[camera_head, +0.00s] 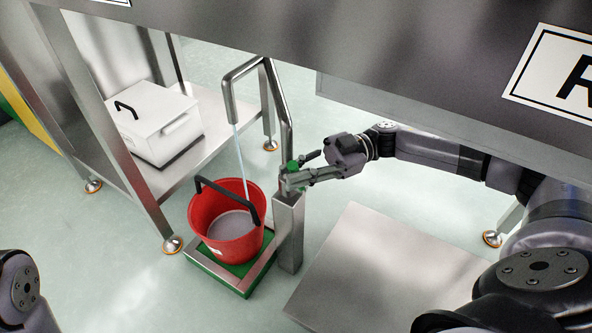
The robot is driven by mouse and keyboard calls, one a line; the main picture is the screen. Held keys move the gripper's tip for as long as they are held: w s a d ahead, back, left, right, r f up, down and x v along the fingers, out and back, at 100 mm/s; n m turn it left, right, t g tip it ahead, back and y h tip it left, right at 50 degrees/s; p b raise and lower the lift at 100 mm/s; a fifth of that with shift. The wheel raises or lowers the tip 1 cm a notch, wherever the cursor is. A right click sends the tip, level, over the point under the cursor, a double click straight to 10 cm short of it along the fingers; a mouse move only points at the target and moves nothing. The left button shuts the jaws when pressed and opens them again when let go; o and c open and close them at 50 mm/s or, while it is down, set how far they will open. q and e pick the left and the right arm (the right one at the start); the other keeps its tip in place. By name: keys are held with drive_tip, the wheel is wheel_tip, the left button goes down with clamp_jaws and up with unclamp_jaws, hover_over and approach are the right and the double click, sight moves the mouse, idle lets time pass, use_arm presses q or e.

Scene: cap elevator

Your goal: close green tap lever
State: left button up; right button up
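The green tap lever (293,166) sits on top of a short metal post (289,228), right of the red bucket. My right gripper (290,183) is at the lever, its fingers pointing left and overlapping it. The fingers hide part of the lever, and I cannot tell whether they grip it or only touch it. A metal spout (238,75) stands above the bucket, and a thin pale stream (241,160) runs from it into the red bucket (213,208). Of my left arm only a part shows at the lower left; its gripper is out of view.
The bucket, with a black handle, stands on a green-based metal frame (243,286). A white lidded box (155,120) sits on a low steel shelf at the left. A steel panel (380,265) lies low at the right. A large metal beam (400,50) crosses the top.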

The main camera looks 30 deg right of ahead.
clamp_jaws()
idle(0.3)
